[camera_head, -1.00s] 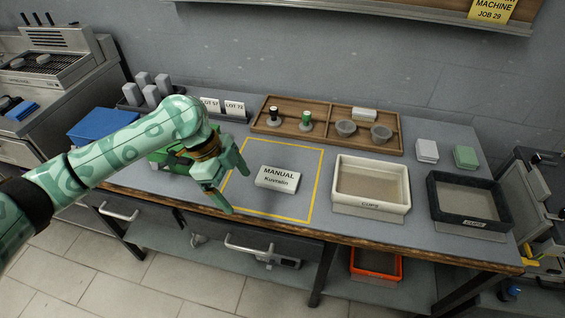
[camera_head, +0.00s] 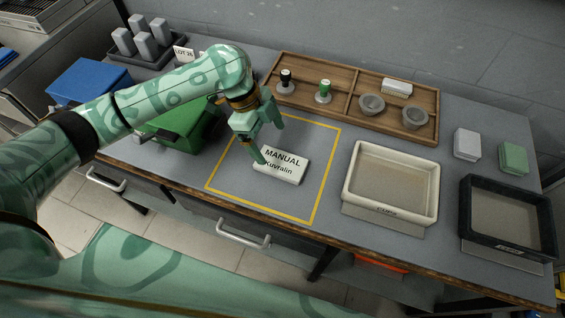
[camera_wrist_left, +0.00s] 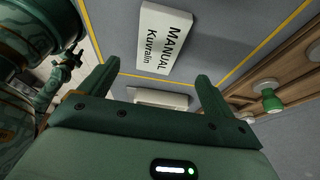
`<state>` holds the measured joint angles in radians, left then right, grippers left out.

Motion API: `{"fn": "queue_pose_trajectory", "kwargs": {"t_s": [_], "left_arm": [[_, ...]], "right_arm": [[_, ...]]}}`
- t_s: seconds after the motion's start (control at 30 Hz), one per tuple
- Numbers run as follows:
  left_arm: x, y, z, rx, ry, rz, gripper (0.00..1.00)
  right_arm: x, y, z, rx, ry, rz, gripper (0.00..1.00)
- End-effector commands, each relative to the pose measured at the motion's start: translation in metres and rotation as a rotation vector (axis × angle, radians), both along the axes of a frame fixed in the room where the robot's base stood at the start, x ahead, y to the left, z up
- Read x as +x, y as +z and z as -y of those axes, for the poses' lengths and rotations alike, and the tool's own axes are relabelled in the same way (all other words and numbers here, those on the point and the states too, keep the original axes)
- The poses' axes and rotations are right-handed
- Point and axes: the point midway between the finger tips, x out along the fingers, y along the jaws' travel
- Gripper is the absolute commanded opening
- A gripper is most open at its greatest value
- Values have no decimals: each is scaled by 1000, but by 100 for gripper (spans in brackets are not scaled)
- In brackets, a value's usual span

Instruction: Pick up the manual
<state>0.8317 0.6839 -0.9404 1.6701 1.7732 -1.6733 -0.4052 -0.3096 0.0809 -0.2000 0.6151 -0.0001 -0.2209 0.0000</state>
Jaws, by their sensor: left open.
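The manual (camera_head: 284,165) is a white block labelled "MANUAL Kuvralin". It lies on the grey tabletop inside a yellow taped square (camera_head: 325,180). My left gripper (camera_head: 272,141) is open beside and above its upper left side, with one finger overlapping the manual's left end in the head view. I cannot tell whether it touches. A green arm link of mine crosses the bottom of the head view; my right gripper is not seen.
A wooden divided tray (camera_head: 345,122) with stamps and small bowls stands behind the square. A cream tray (camera_head: 350,207) and a black tray (camera_head: 466,230) are to the right. A green bin (camera_head: 180,128) and a blue box (camera_head: 88,82) are left.

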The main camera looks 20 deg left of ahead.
Motion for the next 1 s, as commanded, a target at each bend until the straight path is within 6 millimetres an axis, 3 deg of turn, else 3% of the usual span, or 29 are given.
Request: {"fn": "queue_pose_trajectory", "kwargs": {"t_s": [0.03,0.1,0.37,0.6,0.87,1.0], "left_arm": [[0,-14,4,-1,-1,-3,89],[-1,-22,8,-1,-1,-2,89],[-2,-37,17,-1,-1,0,89],[-6,-73,34,-1,0,-1,89],[-6,-74,36,1,1,3,89],[-6,-74,36,1,1,3,50]], "right_arm": [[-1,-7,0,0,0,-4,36],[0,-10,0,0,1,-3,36],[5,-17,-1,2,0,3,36],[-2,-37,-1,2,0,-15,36],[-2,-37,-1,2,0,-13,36],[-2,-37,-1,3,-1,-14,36]]}}
